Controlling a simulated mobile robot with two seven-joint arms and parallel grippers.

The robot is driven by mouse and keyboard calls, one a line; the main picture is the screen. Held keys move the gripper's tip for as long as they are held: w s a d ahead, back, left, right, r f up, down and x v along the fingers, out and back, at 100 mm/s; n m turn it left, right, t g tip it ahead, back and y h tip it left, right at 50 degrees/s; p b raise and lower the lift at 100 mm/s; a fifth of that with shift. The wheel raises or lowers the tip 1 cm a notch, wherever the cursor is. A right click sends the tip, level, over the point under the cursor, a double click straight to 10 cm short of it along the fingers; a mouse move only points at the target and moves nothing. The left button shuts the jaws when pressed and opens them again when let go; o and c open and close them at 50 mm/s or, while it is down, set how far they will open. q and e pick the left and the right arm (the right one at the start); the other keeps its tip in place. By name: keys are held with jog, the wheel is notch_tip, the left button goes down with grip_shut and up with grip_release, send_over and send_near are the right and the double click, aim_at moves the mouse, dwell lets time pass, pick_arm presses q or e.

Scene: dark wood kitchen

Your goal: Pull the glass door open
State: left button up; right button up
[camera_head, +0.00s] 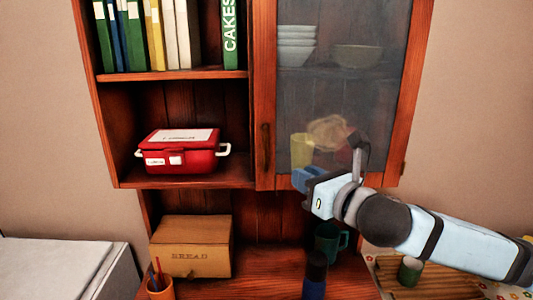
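The glass door (345,85) is on the upper right of the wooden cabinet. It has a red-brown wood frame and looks shut. A dark upright handle (265,148) is on its left frame. My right gripper (328,180) comes in from the right, in front of the door's lower part. It is right of the handle and apart from it in the picture. It looks empty, but its finger opening is not clear. My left gripper is not in view.
Behind the glass are stacked bowls (297,45) and a yellow cup (301,150). The open shelves at left hold books and a red box (181,152). Below are a bread box (192,247), a green mug (330,241) and a dark-topped blue item (315,276).

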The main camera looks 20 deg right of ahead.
aim_at(267, 151)
jog(key=shift+n, duration=0.3)
jog(key=p+x, duration=0.1)
jog(key=x, duration=0.3)
jog(key=p+x, duration=0.1)
jog(key=x, duration=0.4)
jog(key=r+x, duration=0.1)
jog(key=x, duration=0.3)
jog(key=shift+w+d+p, duration=0.1)
jog(key=shift+w+p, duration=0.3)
jog(key=shift+f, duration=0.1)
grip_shut()
